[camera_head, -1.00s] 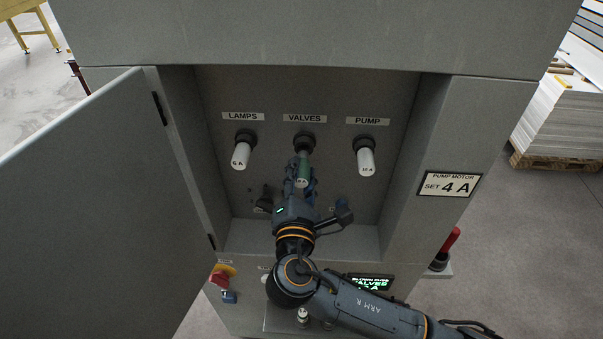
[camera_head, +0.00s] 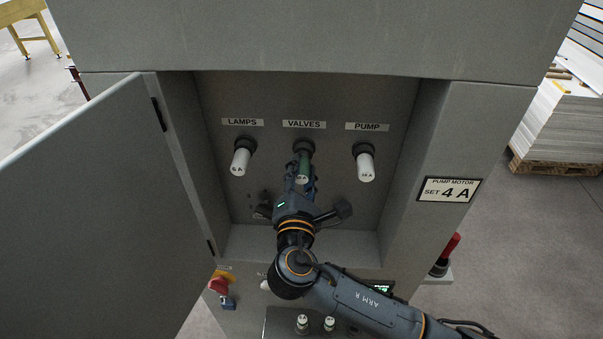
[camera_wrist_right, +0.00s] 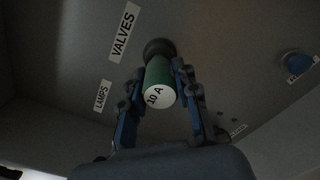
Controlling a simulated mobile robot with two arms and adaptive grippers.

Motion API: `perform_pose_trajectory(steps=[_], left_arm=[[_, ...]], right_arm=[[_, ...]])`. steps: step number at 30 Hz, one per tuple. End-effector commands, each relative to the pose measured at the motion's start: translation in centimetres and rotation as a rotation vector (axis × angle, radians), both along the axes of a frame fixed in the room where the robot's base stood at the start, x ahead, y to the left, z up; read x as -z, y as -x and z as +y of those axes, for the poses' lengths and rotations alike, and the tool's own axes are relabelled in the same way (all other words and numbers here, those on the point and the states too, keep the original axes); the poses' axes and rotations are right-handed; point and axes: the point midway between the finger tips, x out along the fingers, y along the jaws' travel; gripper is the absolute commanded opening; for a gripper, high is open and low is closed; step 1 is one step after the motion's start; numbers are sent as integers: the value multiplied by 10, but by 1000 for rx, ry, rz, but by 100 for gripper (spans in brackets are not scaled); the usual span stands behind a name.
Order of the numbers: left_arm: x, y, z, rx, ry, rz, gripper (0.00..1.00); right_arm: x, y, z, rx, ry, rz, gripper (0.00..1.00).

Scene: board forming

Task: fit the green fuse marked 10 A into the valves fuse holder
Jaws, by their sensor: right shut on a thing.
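The green fuse (camera_head: 303,168) is held in my right gripper (camera_head: 302,176), below the VALVES label. In the right wrist view the fuse (camera_wrist_right: 159,82) shows its white end marked 10 A, with the fingers of my right gripper (camera_wrist_right: 160,92) closed on both its sides. The dark round valves fuse holder (camera_head: 304,146) is directly behind the fuse's far end. In the wrist view the holder (camera_wrist_right: 159,47) shows just past the fuse, and the two appear to meet. How deep the fuse sits is hidden. My left gripper is not in view.
White fuses stand in the LAMPS holder (camera_head: 241,160) and PUMP holder (camera_head: 364,164) on either side. The open cabinet door (camera_head: 95,215) is at the left. Two white-topped fuses (camera_head: 302,322) are on the ledge below. The cabinet's side walls bound the recess.

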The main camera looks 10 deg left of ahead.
Motion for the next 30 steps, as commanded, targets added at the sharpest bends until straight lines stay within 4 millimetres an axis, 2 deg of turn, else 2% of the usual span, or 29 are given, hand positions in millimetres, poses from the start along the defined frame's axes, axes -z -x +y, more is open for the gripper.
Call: perform_pose_trajectory(steps=[20, 21, 24, 30], left_arm=[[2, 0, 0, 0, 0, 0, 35], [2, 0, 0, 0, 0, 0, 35], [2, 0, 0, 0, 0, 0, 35], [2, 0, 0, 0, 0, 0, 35]], right_arm=[[-1, -17, 0, 1, 0, -1, 0], [-1, -17, 0, 1, 0, -1, 36], [0, -17, 0, 1, 0, -1, 56], [0, -16, 1, 0, 0, 0, 56]])
